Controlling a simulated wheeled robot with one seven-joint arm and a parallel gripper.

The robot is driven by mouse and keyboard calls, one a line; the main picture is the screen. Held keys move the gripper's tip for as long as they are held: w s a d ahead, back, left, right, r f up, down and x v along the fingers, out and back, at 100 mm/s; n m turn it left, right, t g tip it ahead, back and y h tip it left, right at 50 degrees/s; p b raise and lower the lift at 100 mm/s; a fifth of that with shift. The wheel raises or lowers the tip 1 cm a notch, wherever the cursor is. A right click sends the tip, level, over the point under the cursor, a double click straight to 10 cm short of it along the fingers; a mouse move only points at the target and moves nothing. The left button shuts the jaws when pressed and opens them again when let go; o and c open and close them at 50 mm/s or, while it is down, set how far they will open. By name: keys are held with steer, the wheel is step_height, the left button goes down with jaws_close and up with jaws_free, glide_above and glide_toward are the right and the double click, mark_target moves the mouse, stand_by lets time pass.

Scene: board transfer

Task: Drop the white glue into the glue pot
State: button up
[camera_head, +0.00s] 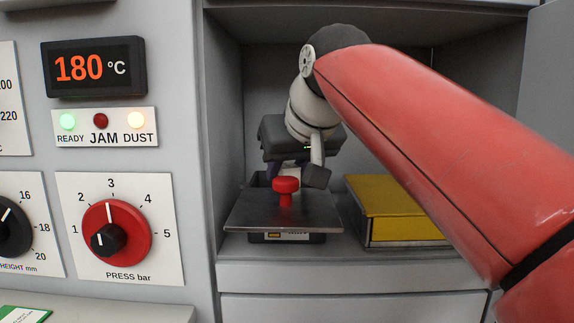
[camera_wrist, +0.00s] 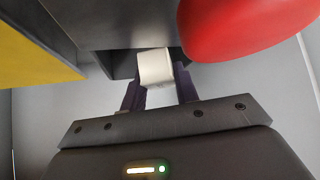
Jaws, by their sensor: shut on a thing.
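My gripper (camera_wrist: 159,82) is shut on a small white block, the white glue (camera_wrist: 155,68), in the wrist view. In the head view my gripper (camera_head: 272,168) points down at the back of a dark box, which I take to be the glue pot (camera_head: 258,238). The white glue is hidden there. A grey metal plate (camera_head: 255,213) with a red knob (camera_head: 286,188) covers the front of the pot, and a dark rim shows behind it. In the wrist view the red knob (camera_wrist: 240,28) looms close at the upper right. I cannot tell whether the glue is inside the pot's opening.
A yellow-topped box (camera_head: 392,195) stands right of the pot on the cabinet shelf. Cabinet walls close in at the left, back and right. Left of the cabinet is a panel with a 180 °C display (camera_head: 93,67), lamps and a red pressure dial (camera_head: 126,215).

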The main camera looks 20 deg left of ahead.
steer(key=o, duration=1.1)
steer(key=shift+c, duration=0.2)
steer(key=shift+r, duration=0.15)
steer(key=p+v, duration=0.3)
steer(key=v, duration=0.9)
steer(key=shift+r, duration=0.45)
